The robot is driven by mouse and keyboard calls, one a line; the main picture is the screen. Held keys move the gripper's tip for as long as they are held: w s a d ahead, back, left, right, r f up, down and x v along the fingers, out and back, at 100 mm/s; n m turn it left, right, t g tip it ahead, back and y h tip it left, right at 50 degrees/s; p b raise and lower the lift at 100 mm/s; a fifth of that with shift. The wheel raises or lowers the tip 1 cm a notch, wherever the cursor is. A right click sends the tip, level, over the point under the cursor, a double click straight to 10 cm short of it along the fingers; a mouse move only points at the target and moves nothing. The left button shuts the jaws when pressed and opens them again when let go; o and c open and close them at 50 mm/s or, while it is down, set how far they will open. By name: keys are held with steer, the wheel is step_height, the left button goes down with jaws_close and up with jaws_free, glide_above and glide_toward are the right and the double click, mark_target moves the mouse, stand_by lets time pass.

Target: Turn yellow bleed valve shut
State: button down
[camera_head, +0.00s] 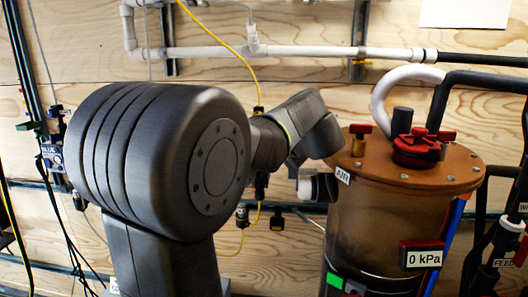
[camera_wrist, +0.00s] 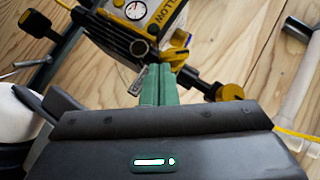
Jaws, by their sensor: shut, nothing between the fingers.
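The yellow unit, labelled "YELLOW", shows in the wrist view (camera_wrist: 172,15) with a round dial gauge (camera_wrist: 135,10) at its top left. A black stem with a yellow knob (camera_wrist: 230,92) sticks out at its lower right. I cannot tell for certain which part is the bleed valve or how far it is turned. My gripper (camera_wrist: 158,72) has its green fingers shut together and empty, just below the unit and left of the knob. Contact with the unit is unclear. In the head view my arm hides the yellow unit and most of the gripper.
A brown cylindrical tank (camera_head: 385,230) with a red-handled lid and a "0 kPa" display (camera_head: 421,256) stands close right of my arm. A unit labelled BLUE (camera_head: 58,157) is at the left. White pipe (camera_head: 205,53) and a yellow tube (camera_head: 222,42) run along the plywood wall.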

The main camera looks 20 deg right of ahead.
steer(key=shift+f+b, duration=0.55)
steer(key=shift+b, duration=0.2)
steer(key=shift+r, duration=0.1)
stand_by(0.4)
steer(key=shift+r+p, duration=0.55)
steer(key=shift+r, duration=0.2)
